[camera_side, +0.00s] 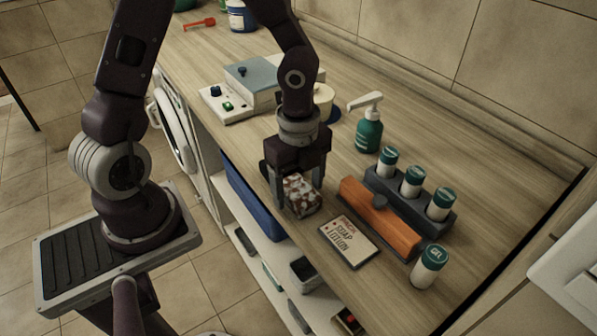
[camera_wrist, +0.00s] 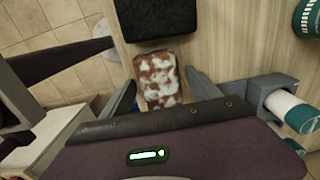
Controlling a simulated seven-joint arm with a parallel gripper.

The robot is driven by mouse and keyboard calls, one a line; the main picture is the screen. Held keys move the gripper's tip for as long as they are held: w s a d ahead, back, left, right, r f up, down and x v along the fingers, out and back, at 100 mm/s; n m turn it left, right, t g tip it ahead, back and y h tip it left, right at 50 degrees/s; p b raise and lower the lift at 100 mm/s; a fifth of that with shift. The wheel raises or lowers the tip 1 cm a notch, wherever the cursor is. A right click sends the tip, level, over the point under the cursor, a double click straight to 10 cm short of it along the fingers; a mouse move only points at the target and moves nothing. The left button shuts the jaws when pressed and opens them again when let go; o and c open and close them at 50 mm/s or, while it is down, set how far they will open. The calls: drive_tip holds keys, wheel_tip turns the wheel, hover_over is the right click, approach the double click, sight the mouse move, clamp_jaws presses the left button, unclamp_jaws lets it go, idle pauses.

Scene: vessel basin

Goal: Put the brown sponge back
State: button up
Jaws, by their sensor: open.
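The brown sponge (camera_side: 301,195), patched with white that looks like foam, is at the front part of the wooden counter, below my gripper. My gripper (camera_side: 298,199) points down with its fingers apart, one on each side of the sponge. In the wrist view the sponge (camera_wrist: 158,76) lies between the two spread fingers (camera_wrist: 160,92), with a gap visible on each side. A black block or tray (camera_wrist: 155,20) lies right beyond the sponge in the wrist view. In the side view my gripper mostly hides it.
A soap lotion card (camera_side: 348,243), an orange bar (camera_side: 380,217), a grey rack (camera_side: 410,202) of green-capped bottles and a loose bottle (camera_side: 429,267) stand to the right. A green pump bottle (camera_side: 369,134) and a device (camera_side: 247,84) stand behind. The counter's front edge is close.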

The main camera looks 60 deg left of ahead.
sight(298, 188)
wheel_tip(298, 188, up, 11)
drive_tip(key=s+a+r+n+t, duration=0.1)
drive_tip(key=s+r+n+t, duration=0.4)
drive_tip(key=n, duration=1.3)
drive_tip(key=s+r, duration=0.4)
drive_tip(key=s, duration=0.3)
drive_tip(key=shift+s+a+t, duration=0.15)
drive_tip(key=shift+s+t, duration=0.15)
drive_tip(key=shift+s, duration=0.1)
